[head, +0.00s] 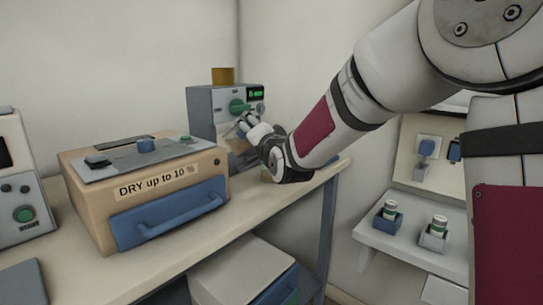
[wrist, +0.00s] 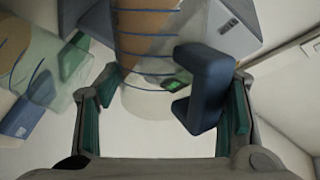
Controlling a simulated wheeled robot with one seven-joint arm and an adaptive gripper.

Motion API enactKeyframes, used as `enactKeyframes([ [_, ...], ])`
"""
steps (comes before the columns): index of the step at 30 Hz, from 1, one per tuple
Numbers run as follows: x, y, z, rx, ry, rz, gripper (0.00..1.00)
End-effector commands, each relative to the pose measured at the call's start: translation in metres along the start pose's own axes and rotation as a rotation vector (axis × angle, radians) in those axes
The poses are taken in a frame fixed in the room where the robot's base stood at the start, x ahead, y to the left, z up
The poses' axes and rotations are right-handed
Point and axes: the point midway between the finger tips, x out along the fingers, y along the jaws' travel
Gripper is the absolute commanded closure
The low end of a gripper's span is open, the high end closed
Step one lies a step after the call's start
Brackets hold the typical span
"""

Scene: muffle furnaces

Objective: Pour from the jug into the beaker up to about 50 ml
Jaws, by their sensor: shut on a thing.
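In the wrist view my gripper (wrist: 162,108) has its two green-padded fingers on either side of a clear jug (wrist: 150,50) with blue lines, brownish contents and a dark blue handle (wrist: 205,85). The handle lies close to the right finger. A second clear vessel (wrist: 30,70) with blue lines, likely the beaker, shows at the left edge, partly cut off. Its fill level cannot be read. In the head view my gripper (head: 250,130) is at the back of the bench, in front of a grey device; the jug and beaker are hard to make out there.
The grey device (head: 205,104) has a green display and an amber block (head: 222,76) on top. A beige box (head: 90,205) labelled "DRY up to 10 %" with a blue drawer stands left. Two small jars (head: 388,210) (head: 438,226) sit in holders on the right shelf.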

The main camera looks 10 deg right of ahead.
Motion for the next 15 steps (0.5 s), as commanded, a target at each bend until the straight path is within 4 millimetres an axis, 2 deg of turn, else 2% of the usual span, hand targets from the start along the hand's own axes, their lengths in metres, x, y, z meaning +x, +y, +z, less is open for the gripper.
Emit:
enactKeyframes([
  [9,0.0001,-0.0006,0.0000,-0.016,0.002,-0.002,0.92],
  [15,0.0000,0.0048,0.0060,-0.148,0.002,-0.004,0.92],
])
